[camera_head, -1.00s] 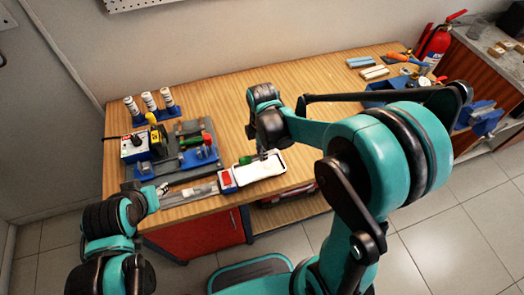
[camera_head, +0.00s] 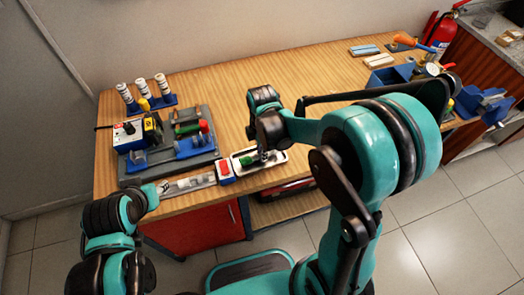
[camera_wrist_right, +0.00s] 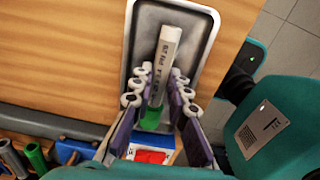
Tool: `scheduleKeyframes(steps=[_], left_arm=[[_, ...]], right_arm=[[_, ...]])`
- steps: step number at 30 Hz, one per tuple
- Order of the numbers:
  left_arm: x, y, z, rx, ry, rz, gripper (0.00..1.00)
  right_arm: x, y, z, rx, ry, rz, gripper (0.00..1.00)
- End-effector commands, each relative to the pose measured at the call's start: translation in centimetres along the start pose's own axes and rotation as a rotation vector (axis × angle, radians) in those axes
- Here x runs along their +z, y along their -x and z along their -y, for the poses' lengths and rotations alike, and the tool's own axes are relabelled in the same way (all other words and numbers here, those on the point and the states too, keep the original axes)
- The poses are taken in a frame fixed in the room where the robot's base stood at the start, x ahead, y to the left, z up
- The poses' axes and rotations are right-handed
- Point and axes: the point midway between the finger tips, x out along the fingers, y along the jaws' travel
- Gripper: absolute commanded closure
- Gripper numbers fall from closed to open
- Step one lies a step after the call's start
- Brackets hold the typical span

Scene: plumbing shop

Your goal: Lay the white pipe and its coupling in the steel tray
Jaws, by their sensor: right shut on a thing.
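The white pipe (camera_wrist_right: 165,60), printed with dark lettering, shows between the fingers in the right wrist view, over the grey steel tray (camera_wrist_right: 207,45). A green part, likely the coupling (camera_wrist_right: 150,118), sits at its near end. In the head view the tray (camera_head: 284,160) lies near the bench's front edge and the green part (camera_head: 247,160) shows over it. My right gripper (camera_wrist_right: 158,92) is shut on the pipe piece; whether the pipe touches the tray floor is unclear. My left gripper (camera_head: 165,187) is low at the bench's front left; its jaws are too small to read.
A red, white and blue box (camera_head: 225,172) stands just left of the tray. A grey fixture (camera_head: 200,117) with blue and green parts and a blue rack (camera_head: 150,104) of upright white pipes stand further left. The bench (camera_head: 215,85) is clear behind the tray.

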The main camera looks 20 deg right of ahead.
Motion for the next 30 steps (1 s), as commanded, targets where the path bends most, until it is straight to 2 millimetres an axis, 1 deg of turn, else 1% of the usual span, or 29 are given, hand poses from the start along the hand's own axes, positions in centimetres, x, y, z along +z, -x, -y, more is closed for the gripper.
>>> scheduleKeyframes(steps=[8,9,11,12,20,23,26,30], left_arm=[[0.0,-0.1,0.0,0.0,0.0,0.0,0.6],[0.0,-0.1,0.0,0.0,0.0,0.0,0.6],[0.0,-0.1,0.0,0.0,0.0,0.0,0.6],[0.0,-0.1,0.0,0.0,0.0,0.0,0.6],[0.0,-0.1,0.0,0.0,0.0,0.0,0.6],[0.0,-0.1,0.0,0.0,0.0,0.0,0.6],[0.0,-0.1,0.0,0.0,0.0,0.0,0.6],[0.0,-0.1,0.0,0.0,0.0,0.0,0.6]], right_arm=[[0.0,-0.1,0.0,0.0,0.0,0.0,0.98],[0.0,-0.1,0.0,0.0,0.0,0.0,0.79],[0.0,-0.1,0.0,0.0,0.0,0.0,0.63],[0.0,-0.1,0.0,0.0,0.0,0.0,0.6],[0.0,-0.1,0.0,0.0,0.0,0.0,0.6],[0.0,0.4,0.0,0.0,0.0,0.0,0.6],[0.0,1.7,0.0,0.0,0.0,0.0,0.6],[0.0,4.6,0.0,0.0,0.0,0.0,0.6]])
